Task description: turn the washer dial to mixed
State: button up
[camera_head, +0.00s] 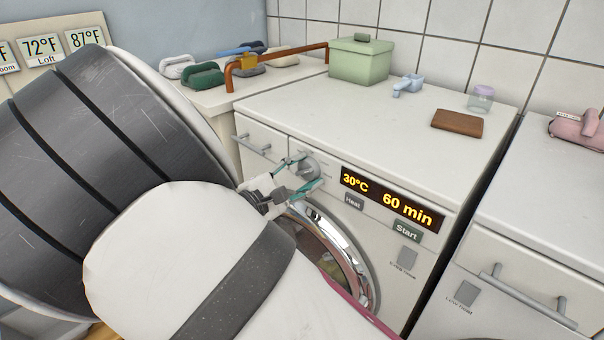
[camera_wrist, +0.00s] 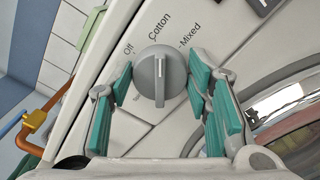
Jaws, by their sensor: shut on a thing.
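The washer dial (camera_wrist: 159,75) is a round grey knob with a raised ridge and a thin light line. In the wrist view its ridge runs nearly upright in the picture. "Off" is printed at its upper left, "Cotton" above it and "Mixed" (camera_wrist: 190,34) at its upper right; labels at lower left are partly covered. I cannot tell for sure which label the line marks. My gripper (camera_wrist: 159,82) has its teal-padded fingers on either side of the dial and is shut on it. In the head view the dial (camera_head: 309,166) shows between the fingertips on the washer front (camera_head: 392,262).
The washer display (camera_head: 390,198) reads 30°C and 60 min, with Heat and Start buttons below. The round door (camera_head: 340,262) is under my gripper. A green box (camera_head: 361,60), a small blue item (camera_head: 408,85), a jar (camera_head: 481,98) and a brown wallet-like item (camera_head: 457,123) stand on top.

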jog(key=m, duration=0.1)
jog(key=m+b, duration=0.1)
jog(key=m, duration=0.1)
jog(key=shift+f+m+b, duration=0.2)
jog(key=shift+m+b, duration=1.15)
jog(key=shift+m, duration=0.75)
jog(key=shift+d, duration=0.1)
jog(key=o, duration=1.1)
jog(key=shift+o, duration=0.2)
jog(key=v, duration=1.2)
